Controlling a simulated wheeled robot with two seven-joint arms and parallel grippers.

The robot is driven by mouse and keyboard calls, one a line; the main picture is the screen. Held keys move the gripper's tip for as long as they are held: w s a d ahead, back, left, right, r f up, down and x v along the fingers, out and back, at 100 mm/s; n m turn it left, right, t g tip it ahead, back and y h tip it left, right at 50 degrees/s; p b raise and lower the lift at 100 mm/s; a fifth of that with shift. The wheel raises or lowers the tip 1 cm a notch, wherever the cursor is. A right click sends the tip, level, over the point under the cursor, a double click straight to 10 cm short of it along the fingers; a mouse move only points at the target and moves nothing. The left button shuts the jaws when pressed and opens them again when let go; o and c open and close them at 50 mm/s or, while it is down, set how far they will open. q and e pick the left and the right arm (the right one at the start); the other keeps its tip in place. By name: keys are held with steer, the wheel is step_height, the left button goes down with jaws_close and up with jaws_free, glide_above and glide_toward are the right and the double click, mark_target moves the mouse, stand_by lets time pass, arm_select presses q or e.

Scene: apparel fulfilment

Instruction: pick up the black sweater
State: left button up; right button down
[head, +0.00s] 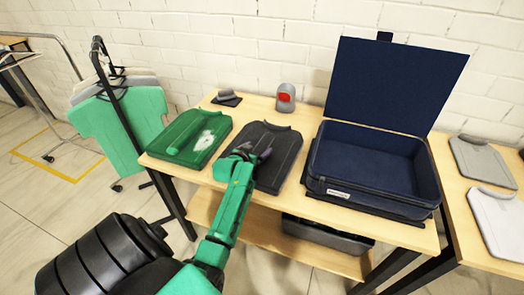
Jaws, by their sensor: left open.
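The black sweater (284,160) lies folded and flat on the wooden table, between a green folded garment and an open suitcase. My left gripper (254,153) is over the sweater's left side with its jaws open. The gripper and green arm hide part of the sweater's left edge. I cannot tell whether the fingertips touch the cloth. My right gripper is out of view.
The open navy suitcase (317,170) stands right of the sweater, its lid up. The green folded garment (172,143) lies left. A clothes rack (122,115) stands left. Grey garments (482,160) lie on a right-hand table.

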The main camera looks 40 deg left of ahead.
arm_select(q)
steer(key=shift+x, duration=0.8)
steer(key=shift+s, duration=0.15)
jaws_close()
steer(key=shift+r, duration=0.1)
